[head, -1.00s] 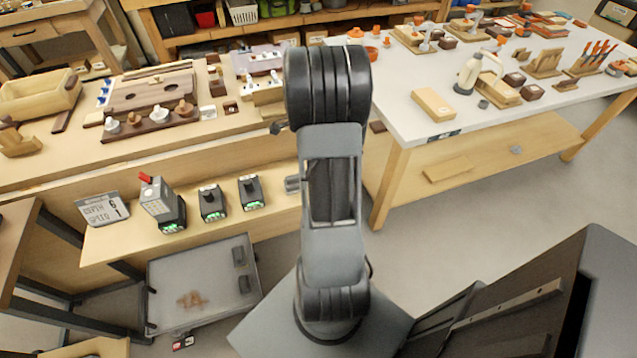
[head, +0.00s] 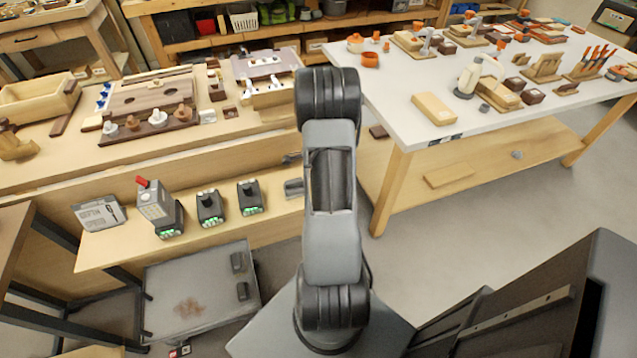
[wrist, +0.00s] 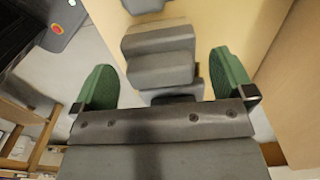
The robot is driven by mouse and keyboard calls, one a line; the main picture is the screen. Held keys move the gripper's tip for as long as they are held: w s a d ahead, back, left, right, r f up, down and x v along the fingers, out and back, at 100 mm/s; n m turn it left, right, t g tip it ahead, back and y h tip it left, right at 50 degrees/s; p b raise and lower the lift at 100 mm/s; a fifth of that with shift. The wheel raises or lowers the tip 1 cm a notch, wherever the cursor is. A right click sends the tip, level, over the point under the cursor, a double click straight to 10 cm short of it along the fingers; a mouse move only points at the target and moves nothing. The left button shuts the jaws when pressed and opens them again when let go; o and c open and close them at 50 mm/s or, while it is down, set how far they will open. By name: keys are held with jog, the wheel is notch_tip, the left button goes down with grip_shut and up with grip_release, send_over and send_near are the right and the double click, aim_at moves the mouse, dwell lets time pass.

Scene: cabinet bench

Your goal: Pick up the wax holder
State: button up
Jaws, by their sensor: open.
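A grey stepped block, which I take to be the wax holder (wrist: 160,62), lies on a pale wooden surface in the wrist view. In the head view, a grey piece (head: 294,187) at the right end of the low wooden shelf, beside my arm, looks like the same thing, partly hidden by the arm. My gripper (wrist: 163,75) is open, with one green finger on each side of the block. Gaps show between the block and both fingers. The block's near end is hidden by the gripper body. My gripper is hidden behind my arm in the head view.
The workbench above holds a wooden board (head: 152,97). A white table (head: 400,95) is at right. Another grey thing (wrist: 143,5) is near the wrist view's top edge.

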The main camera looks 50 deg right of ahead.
jog(key=shift+f, duration=1.35)
jog(key=c, duration=1)
jog(key=shift+w+r, duration=0.1)
jog(key=shift+r, duration=0.05)
jog(key=shift+r, duration=0.6)
jog(key=s+a+r, duration=0.1)
jog(key=s+r, duration=0.3)
jog(key=s+a+r+p, duration=0.1)
jog(key=s+r, duration=0.2)
jog(key=s, duration=0.2)
jog(key=s+a+r, duration=0.1)
jog(key=s+r, duration=0.3)
jog(key=shift+s+a+r, duration=0.15)
jog(key=shift+s+r, duration=0.15)
jog(key=shift+s, duration=0.05)
